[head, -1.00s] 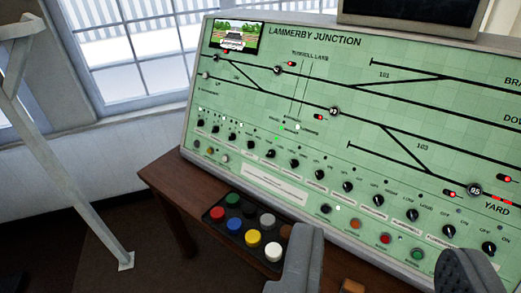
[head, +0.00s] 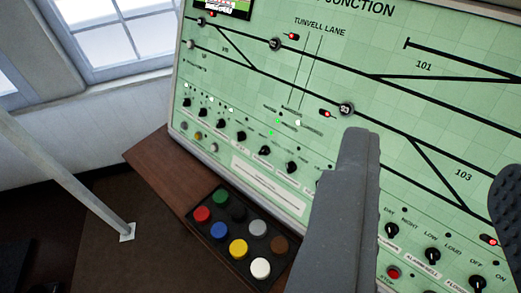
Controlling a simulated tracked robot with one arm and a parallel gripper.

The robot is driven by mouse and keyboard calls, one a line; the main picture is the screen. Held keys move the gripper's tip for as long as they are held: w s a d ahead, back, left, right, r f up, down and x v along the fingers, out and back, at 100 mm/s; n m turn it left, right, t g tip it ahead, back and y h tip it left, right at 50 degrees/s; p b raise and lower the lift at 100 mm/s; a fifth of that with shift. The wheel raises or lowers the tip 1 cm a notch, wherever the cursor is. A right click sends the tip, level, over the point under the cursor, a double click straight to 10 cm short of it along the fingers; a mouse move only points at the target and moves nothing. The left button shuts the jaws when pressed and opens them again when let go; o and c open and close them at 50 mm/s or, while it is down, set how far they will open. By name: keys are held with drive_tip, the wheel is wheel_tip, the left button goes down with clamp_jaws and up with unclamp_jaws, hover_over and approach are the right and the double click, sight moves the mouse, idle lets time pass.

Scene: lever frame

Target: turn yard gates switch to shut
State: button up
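The green signal panel (head: 330,70) fills the right of the view, with a slanting row of black rotary knobs along its lower part. Knobs (head: 265,150) and (head: 291,167) show left of my gripper's left finger. Knobs (head: 391,230) and (head: 432,255) show between the fingers, the latter near a label that seems to read alarm bell. I cannot read which knob is the yard gates switch, and the left finger hides part of the row. My gripper (head: 436,155) is open and empty in front of the panel, its fingers wide apart.
A black tray (head: 212,243) of several coloured round caps sits on the wooden desk (head: 160,175) below the panel. A red button (head: 393,272) is at the panel's lower edge. A pale post (head: 70,180) stands at left, with windows (head: 120,35) behind.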

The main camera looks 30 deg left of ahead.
drive_tip(key=shift+o, duration=1.4)
drive_tip(key=shift+w+f, duration=0.15)
drive_tip(key=shift+w, duration=0.1)
drive_tip(key=w+a+f+h+b, duration=0.1)
drive_tip(key=w+a+f+h, duration=0.1)
drive_tip(key=w+f, duration=0.4)
drive_tip(key=n+y+b, duration=0.1)
drive_tip(key=n+b, duration=0.5)
drive_tip(key=n, duration=0.3)
approach(261, 152)
drive_tip(key=x, duration=0.5)
drive_tip(key=shift+w+d+f, duration=0.1)
drive_tip(key=shift+w, duration=0.1)
drive_tip(key=shift+w+f+g+p, duration=0.15)
drive_tip(key=shift+w+g+p, duration=0.15)
drive_tip(key=shift+w, duration=0.35)
drive_tip(key=shift+w+f, duration=0.1)
drive_tip(key=shift+w, duration=0.5)
